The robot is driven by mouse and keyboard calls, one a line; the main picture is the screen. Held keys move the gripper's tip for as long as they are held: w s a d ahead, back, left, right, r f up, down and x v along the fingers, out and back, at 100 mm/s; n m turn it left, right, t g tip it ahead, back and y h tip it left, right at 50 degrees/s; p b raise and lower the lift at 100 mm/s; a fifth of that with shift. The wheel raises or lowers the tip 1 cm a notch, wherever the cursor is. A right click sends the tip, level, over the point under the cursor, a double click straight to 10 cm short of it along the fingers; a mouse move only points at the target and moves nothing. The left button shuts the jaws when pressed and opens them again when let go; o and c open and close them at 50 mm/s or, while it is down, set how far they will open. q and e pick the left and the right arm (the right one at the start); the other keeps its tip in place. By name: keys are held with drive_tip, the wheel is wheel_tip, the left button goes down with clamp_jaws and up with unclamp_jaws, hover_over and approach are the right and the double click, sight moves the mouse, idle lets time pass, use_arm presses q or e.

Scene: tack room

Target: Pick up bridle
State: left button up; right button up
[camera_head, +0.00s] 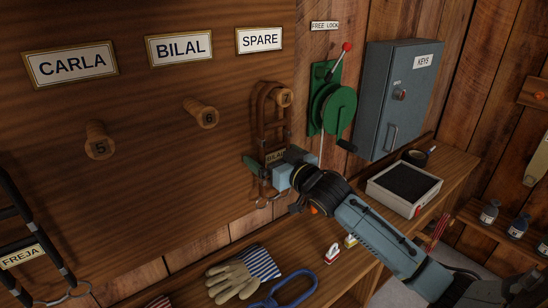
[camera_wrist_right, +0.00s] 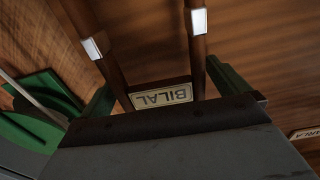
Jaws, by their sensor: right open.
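A brown bridle (camera_head: 263,120) with a BILAL tag hangs from the wooden peg marked 7 (camera_head: 285,97), below and right of the SPARE sign. My right gripper (camera_head: 264,165) is at the bridle's lower part, near its tag. In the right wrist view, the open gripper (camera_wrist_right: 167,92) has one green finger on each side of the two brown straps (camera_wrist_right: 197,50) and the BILAL tag (camera_wrist_right: 162,95). The fingers look apart from the straps. A black bridle (camera_head: 35,235) with a FREJA tag hangs at the far left. My left gripper is not in view.
Peg 5 (camera_head: 99,140) and peg 6 (camera_head: 201,113) are bare. A green lever device (camera_head: 333,105) and a grey key cabinet (camera_head: 395,95) are right of the bridle. Below, a shelf holds gloves (camera_head: 240,272), a blue loop (camera_head: 285,290) and a tray (camera_head: 404,188).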

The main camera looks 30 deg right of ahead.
drive_tip(key=shift+w, duration=0.5)
drive_tip(key=c, duration=1.4)
drive_tip(key=shift+r, duration=0.1)
drive_tip(key=shift+r, duration=0.1)
